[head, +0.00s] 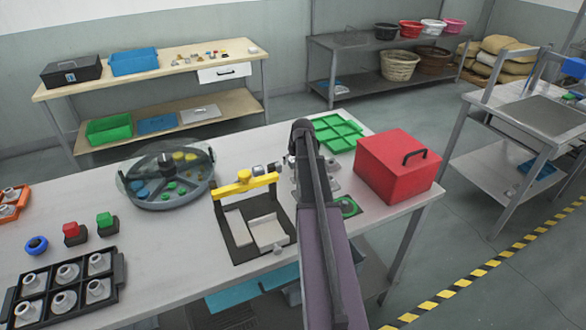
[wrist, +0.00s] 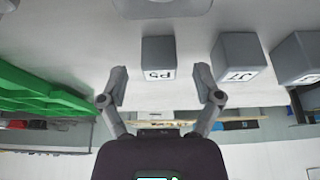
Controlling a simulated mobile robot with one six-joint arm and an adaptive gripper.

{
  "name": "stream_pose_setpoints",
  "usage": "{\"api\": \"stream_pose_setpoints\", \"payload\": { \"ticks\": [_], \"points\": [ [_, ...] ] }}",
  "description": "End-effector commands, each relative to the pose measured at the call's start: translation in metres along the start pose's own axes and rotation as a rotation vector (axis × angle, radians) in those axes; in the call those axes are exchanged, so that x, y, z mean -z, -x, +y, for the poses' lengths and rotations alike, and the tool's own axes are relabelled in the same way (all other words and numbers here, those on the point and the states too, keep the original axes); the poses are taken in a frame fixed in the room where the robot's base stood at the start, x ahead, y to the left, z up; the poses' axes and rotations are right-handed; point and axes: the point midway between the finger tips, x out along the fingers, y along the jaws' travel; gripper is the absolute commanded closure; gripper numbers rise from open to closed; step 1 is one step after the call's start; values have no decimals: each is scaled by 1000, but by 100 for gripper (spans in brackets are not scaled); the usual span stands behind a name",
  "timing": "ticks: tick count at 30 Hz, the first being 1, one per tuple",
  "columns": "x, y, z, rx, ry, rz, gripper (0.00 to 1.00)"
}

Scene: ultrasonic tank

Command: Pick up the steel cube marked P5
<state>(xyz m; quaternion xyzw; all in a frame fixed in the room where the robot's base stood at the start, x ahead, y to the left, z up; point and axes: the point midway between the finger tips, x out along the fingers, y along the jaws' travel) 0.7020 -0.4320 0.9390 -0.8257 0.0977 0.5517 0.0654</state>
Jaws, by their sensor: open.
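The steel cube marked P5 (wrist: 158,52) is a grey block with a white label, whose lettering appears upside down in the wrist view. My gripper (wrist: 161,84) is open, with one finger toward each side of P5 in the picture. P5 lines up with the gap between the fingertips, and a clear space shows on both sides. The gripper holds nothing. In the head view my own arm covers the gripper, and I cannot make out P5 there.
A cube marked J7 (wrist: 238,56) and another grey cube (wrist: 297,58) stand to the right of P5. A green tray (head: 336,134), red box (head: 390,170), yellow-barred fixture (head: 245,186) and round divided tank (head: 140,205) share the table (head: 185,270).

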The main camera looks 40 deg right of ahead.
Motion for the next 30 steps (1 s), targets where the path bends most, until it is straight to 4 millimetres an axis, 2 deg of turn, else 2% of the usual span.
{"api": "stream_pose_setpoints", "payload": {
  "ticks": [1, 6, 25, 26, 30],
  "points": [
    [-1, -7, 0, 0, 0, 0, 17],
    [0, -13, 0, 0, 0, 0, 17],
    [0, -13, 0, 0, 0, 0, 17],
    [0, -13, 0, 0, 0, 0, 23],
    [0, -13, 0, 0, 0, 0, 65]
  ]
}}
